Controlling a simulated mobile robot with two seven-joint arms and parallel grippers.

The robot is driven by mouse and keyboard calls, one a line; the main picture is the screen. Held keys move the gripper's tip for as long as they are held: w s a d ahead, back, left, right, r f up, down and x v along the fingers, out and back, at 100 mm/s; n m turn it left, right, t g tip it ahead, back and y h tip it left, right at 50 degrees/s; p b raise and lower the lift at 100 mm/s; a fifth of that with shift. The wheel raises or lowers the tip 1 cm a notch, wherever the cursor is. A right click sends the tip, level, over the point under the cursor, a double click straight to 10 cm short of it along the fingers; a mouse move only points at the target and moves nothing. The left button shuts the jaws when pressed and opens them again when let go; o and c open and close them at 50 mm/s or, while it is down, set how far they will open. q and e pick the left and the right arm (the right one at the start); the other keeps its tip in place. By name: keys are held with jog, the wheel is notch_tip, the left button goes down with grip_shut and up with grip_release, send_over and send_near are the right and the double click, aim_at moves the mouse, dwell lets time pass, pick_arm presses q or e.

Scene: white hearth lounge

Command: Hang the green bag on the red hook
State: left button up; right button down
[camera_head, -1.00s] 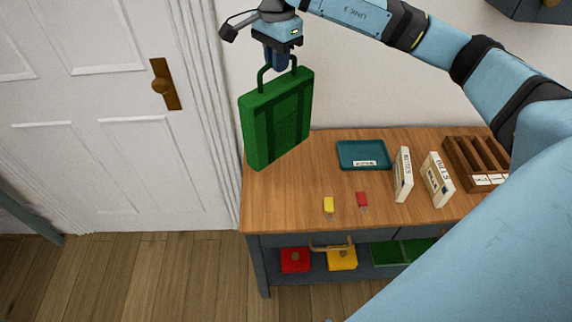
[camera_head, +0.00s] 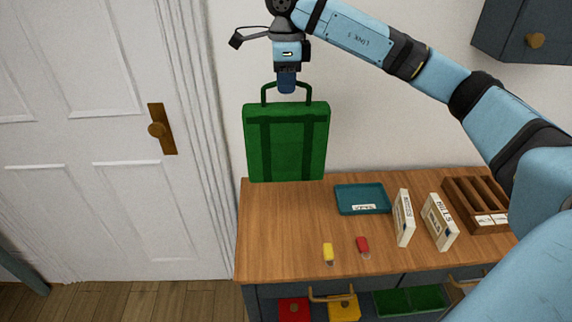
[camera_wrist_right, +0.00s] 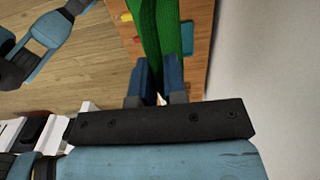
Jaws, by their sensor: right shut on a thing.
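The green bag (camera_head: 287,145) hangs upright by its handle from my right gripper (camera_head: 287,88), in front of the white wall and above the back left of the wooden table. My right gripper is shut on the handle. The right wrist view shows the blue fingers (camera_wrist_right: 158,88) at the green bag (camera_wrist_right: 172,25), close to the wall at its right. I see no red hook in either view. My left gripper does not show clearly in any view.
The wooden table (camera_head: 285,240) holds a teal tray (camera_head: 350,200), small yellow (camera_head: 328,252) and red (camera_head: 362,246) items, two upright boxes and a brown rack (camera_head: 462,200). A white door (camera_head: 85,130) stands at left. A dark cabinet (camera_head: 520,30) hangs at upper right.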

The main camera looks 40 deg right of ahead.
aim_at(286, 143)
notch_tip(286, 143, down, 12)
jog(key=shift+r+p, duration=0.25)
jog(key=shift+p, duration=0.2)
jog(key=shift+f, duration=2.2)
jog(key=shift+f, duration=0.15)
jog(key=c, duration=1.2)
grip_release()
jog(key=shift+o, duration=0.2)
